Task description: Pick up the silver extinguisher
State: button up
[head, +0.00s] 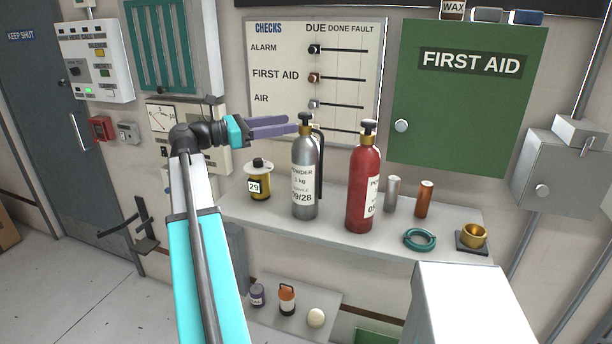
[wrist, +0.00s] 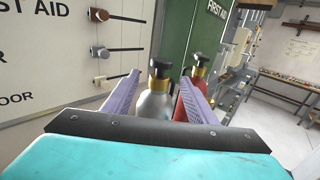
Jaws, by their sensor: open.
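The silver extinguisher (head: 305,180) stands upright on the grey shelf (head: 330,229), with a black valve head, a gold collar and a white label. The red extinguisher (head: 363,183) stands just to its right. My gripper (head: 290,126) is level with the silver extinguisher's top, its purple fingers reaching toward it from the left. In the wrist view my gripper (wrist: 158,98) is open, and the silver extinguisher (wrist: 157,103) shows between the fingers, its lower body hidden by the gripper. The red extinguisher (wrist: 187,92) shows partly behind the right finger. I cannot tell whether the fingers touch anything.
A yellow canister tagged 29 (head: 260,181) stands left of the silver extinguisher. Right of the red one are a silver cylinder (head: 392,194), a copper cylinder (head: 425,197), a teal ring (head: 419,239) and a brass cup (head: 473,235). A checks board (head: 284,90) and green first aid cabinet (head: 463,125) are behind.

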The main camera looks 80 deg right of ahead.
aim_at(306, 119)
jog(key=shift+x, duration=0.9)
jog(key=shift+r+p+x, duration=0.2)
jog(key=shift+p+x, duration=0.8)
jog(key=shift+x, duration=0.9)
jog(key=shift+s+d+f, duration=0.1)
jog(key=shift+s+d, duration=0.2)
jog(key=shift+s, duration=0.3)
grip_shut()
jog(key=shift+r, duration=0.2)
